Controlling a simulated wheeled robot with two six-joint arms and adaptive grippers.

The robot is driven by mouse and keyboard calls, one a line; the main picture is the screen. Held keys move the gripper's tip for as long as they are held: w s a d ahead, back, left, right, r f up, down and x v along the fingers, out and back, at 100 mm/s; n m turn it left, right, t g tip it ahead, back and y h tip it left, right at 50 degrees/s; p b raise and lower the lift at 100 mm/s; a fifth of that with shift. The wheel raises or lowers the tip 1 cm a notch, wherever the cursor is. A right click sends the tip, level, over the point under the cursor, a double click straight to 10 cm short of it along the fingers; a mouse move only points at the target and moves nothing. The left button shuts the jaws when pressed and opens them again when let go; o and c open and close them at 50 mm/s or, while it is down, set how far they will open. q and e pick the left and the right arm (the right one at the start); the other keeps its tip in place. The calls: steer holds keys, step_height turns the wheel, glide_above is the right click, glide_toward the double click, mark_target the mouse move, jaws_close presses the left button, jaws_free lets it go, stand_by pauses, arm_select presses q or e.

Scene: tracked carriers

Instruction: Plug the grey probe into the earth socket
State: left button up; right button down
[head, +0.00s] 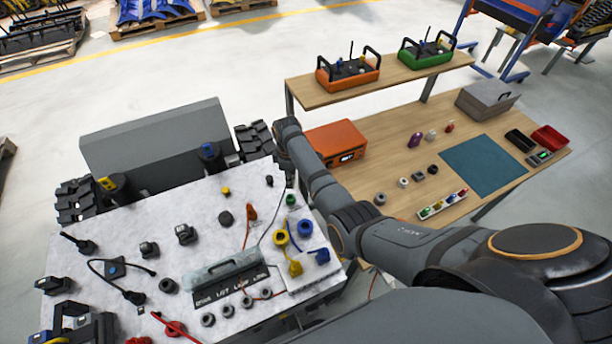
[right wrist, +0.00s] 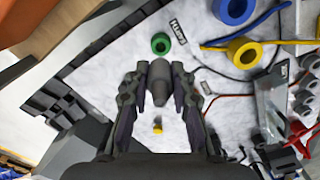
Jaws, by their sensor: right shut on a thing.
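My right gripper (right wrist: 159,88) is shut on the grey probe (right wrist: 159,80), which shows as a rounded grey body between the fingers in the right wrist view. The green round socket (right wrist: 161,43) is just beyond the probe in that view, with a small dark label beside it. A gap shows between probe and socket; the probe's height above the panel is hard to judge. In the head view the green socket (head: 291,200) is near the panel's upper right edge, beside my right wrist. My left gripper is not in view.
A yellow knob (right wrist: 157,127) lies below the probe in the wrist view. A wooden workbench (head: 385,115) with carriers and small parts stands to the right.

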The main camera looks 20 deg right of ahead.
steer(key=shift+w+a, duration=0.1)
steer(key=shift+a, duration=0.4)
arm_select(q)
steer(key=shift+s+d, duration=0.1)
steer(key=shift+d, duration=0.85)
arm_select(e)
steer(key=shift+d, duration=0.2)
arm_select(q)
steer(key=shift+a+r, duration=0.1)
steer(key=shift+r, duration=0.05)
arm_select(e)
steer(key=shift+r, duration=0.1)
steer(key=shift+a+p, duration=0.1)
steer(key=shift+p, duration=0.2)
steer(key=shift+f, duration=0.2)
step_height(320, 180, down, 6)
steer(key=b, duration=0.4)
steer(key=shift+r, duration=0.2)
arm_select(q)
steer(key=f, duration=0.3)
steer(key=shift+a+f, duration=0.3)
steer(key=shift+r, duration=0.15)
arm_select(e)
steer(key=shift+r, duration=0.1)
